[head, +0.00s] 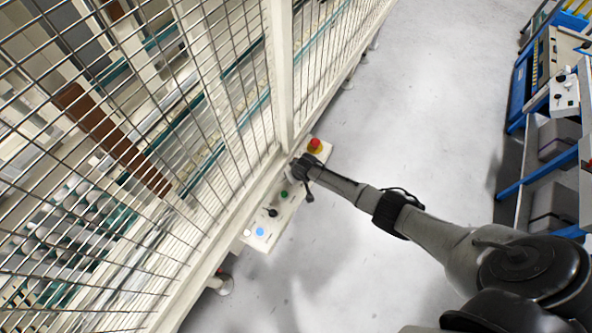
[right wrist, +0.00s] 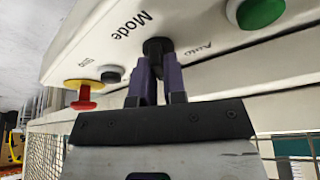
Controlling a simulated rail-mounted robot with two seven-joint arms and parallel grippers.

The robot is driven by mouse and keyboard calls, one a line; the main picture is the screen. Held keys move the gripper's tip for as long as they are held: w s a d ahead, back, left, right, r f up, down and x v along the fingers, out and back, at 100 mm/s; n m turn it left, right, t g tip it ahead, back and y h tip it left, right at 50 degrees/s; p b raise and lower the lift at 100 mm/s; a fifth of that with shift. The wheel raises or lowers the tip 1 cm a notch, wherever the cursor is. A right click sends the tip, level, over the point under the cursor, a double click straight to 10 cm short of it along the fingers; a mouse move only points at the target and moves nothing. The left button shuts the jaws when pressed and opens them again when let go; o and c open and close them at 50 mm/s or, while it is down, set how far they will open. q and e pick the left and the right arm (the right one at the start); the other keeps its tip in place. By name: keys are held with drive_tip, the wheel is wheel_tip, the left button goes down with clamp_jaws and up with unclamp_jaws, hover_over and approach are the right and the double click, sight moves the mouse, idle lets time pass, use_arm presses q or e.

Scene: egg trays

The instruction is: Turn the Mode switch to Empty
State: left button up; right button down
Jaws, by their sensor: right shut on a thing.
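The Mode switch (right wrist: 157,46) is a black knob on a cream control panel. In the right wrist view the word Mode is printed beside it, with Auto on its right; I cannot read Empty in either view. My right gripper (right wrist: 158,75) is shut on this knob, one dark purple finger on each side. The fingers partly hide the knob, so I cannot tell where it points. In the head view my right gripper (head: 301,170) is at the panel (head: 257,212) and covers the switch. My left gripper is in neither view.
A green button (right wrist: 262,10) lies right of the switch. A red emergency stop (head: 315,143) on yellow is at the panel's far end. Another black knob (head: 272,212) and a blue button (head: 260,231) are at the near end. Wire fence (head: 110,130) stands behind; the floor (head: 400,140) is clear.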

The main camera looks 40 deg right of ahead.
drive_tip(key=shift+s+f+m+h+p, duration=0.2)
drive_tip(key=shift+m+h+p, duration=0.3)
drive_tip(key=shift+m, duration=0.8)
drive_tip(key=shift+f, duration=0.1)
drive_tip(key=c, duration=1.2)
unclamp_jaws()
drive_tip(key=shift+s+d, duration=0.1)
drive_tip(key=shift+d, duration=0.15)
drive_tip(key=shift+a, duration=0.15)
